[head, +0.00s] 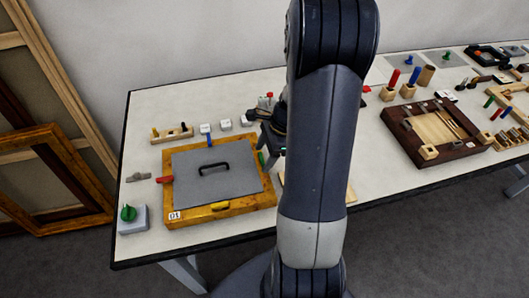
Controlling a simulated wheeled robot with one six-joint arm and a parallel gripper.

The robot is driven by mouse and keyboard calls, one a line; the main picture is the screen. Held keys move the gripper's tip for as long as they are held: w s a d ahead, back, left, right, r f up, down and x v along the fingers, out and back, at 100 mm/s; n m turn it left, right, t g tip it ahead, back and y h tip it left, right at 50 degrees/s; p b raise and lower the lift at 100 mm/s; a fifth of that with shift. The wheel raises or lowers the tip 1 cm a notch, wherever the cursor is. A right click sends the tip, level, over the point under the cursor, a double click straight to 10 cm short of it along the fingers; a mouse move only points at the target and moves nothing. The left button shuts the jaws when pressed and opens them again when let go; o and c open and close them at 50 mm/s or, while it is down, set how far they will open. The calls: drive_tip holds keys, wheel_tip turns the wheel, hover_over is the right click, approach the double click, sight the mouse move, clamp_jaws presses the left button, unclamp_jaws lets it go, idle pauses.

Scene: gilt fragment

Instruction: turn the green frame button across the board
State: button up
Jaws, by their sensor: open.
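The gilt frame (172,217) lies flat at the left of the table, with a grey board (225,190) and a black handle inside it. The green frame button (261,158) is on the right rail and looks to lie along it, not over the board. A red button (165,180) is on the left rail, a blue button (210,140) on the far rail and a yellow button (221,206) on the near rail. My gripper (281,150) is above and just right of the green button, apparently apart from it. My arm hides most of it; it is open.
A grey box with a green knob (129,216) stands left of the frame. Behind it are a wooden rack (172,134) and small white blocks (225,125). A dark wooden tray (401,127) and several tools fill the table's right side. My arm hides the middle.

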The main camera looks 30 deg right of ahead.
drive_tip(key=shift+c, duration=0.2)
drive_tip(key=c, duration=0.9)
drive_tip(key=shift+c, duration=0.2)
drive_tip(key=shift+n, duration=0.3)
drive_tip(key=n, duration=0.1)
drive_tip(key=n+g, duration=0.1)
drive_tip(key=n, duration=0.2)
drive_tip(key=shift+w+g, duration=0.25)
drive_tip(key=shift+g, duration=0.15)
drive_tip(key=n+g, duration=0.1)
drive_tip(key=n, duration=0.3)
drive_tip(key=shift+w, duration=0.15)
drive_tip(key=n+g, duration=0.1)
drive_tip(key=n, duration=0.1)
drive_tip(key=n+h, duration=0.1)
drive_tip(key=n, duration=0.1)
drive_tip(key=shift+w+a+n+g, duration=0.15)
drive_tip(key=shift+n+g, duration=0.15)
drive_tip(key=shift+g, duration=0.1)
drive_tip(key=n+h, duration=0.1)
drive_tip(key=n, duration=0.1)
drive_tip(key=n+h, duration=0.1)
drive_tip(key=n, duration=0.1)
drive_tip(key=shift+a+n+g+b, duration=0.1)
drive_tip(key=shift+n+g+b, duration=0.2)
drive_tip(key=shift+g, duration=0.1)
